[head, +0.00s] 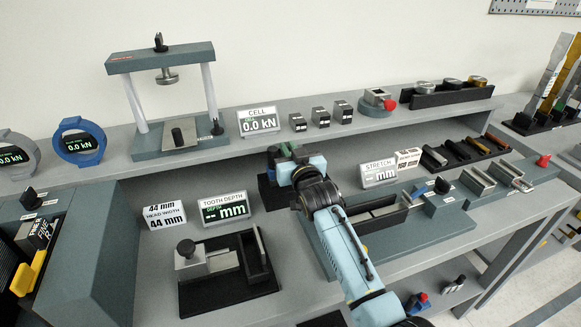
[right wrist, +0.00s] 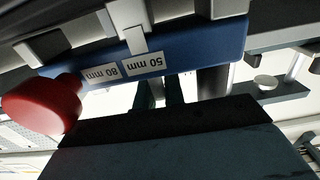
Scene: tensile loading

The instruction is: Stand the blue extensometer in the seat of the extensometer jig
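The blue extensometer (right wrist: 195,55) fills the upper part of the right wrist view. It is a blue bar with a red knob (right wrist: 42,103) and upside-down "50 mm" and "80 mm" labels. My right gripper (right wrist: 160,92) has its two dark fingers close together, their tips hidden behind the bar; it appears shut on the extensometer. The extensometer jig (head: 455,226) is the teal base right of my forearm, beside the STRETCH display (head: 380,173). My left gripper is out of view.
A black stand (head: 267,197) is beside my right wrist. The tooth-depth fixture (head: 228,272) is left of my forearm. The raised shelf behind carries the load frame (head: 160,60), the CELL display (head: 258,121) and small blocks. Bare bench shows around the tooth-depth fixture.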

